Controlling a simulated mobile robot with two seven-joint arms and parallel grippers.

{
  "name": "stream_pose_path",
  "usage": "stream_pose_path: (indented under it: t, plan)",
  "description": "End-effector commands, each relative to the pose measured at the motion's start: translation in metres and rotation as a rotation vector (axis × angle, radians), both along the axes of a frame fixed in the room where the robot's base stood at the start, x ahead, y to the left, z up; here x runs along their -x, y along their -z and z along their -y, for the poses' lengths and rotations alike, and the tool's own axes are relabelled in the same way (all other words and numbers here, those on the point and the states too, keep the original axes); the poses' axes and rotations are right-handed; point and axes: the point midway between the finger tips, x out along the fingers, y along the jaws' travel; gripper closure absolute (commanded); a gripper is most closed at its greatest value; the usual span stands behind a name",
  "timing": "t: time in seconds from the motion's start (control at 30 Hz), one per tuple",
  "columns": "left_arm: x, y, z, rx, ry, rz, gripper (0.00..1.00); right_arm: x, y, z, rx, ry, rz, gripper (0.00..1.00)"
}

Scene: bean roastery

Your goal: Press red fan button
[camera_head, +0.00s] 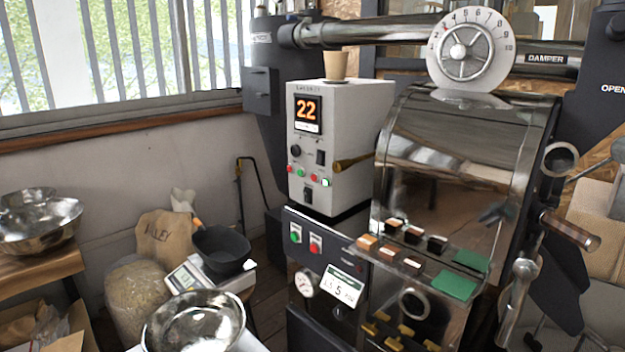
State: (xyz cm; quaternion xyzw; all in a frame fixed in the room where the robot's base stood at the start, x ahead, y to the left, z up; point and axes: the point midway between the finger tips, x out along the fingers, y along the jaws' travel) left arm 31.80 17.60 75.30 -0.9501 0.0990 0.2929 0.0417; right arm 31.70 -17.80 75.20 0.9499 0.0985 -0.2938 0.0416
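A black roaster panel carries a green button (295,234) and, to its right, a red button (316,244) on a pale plate. A white control box (343,150) above it shows an orange "22" and has a row of small red and green buttons, with one small red button (314,178) near the right of the row. Labels beside the buttons are too small to read, so I cannot tell which red one is the fan button. Neither of my grippers is in view.
A paper cup (337,66) stands on the control box. A brass-coloured handle (355,162) sticks out at its right. The shiny roaster body (450,165) is at right. A metal bowl (196,322), a scale (187,279) and a burlap sack (137,290) stand at lower left.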

Motion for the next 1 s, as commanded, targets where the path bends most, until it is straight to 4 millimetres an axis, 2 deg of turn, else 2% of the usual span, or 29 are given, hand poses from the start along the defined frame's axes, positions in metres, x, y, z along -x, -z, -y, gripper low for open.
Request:
stream_pose_path:
  t: [0.27,0.7,1.0]
  plan:
    - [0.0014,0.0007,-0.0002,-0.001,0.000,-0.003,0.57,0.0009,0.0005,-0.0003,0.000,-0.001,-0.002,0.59]
    - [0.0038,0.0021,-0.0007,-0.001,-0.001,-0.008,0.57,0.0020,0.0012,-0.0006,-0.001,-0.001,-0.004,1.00]
    - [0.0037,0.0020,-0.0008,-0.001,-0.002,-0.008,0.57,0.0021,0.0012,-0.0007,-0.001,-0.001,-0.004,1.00]
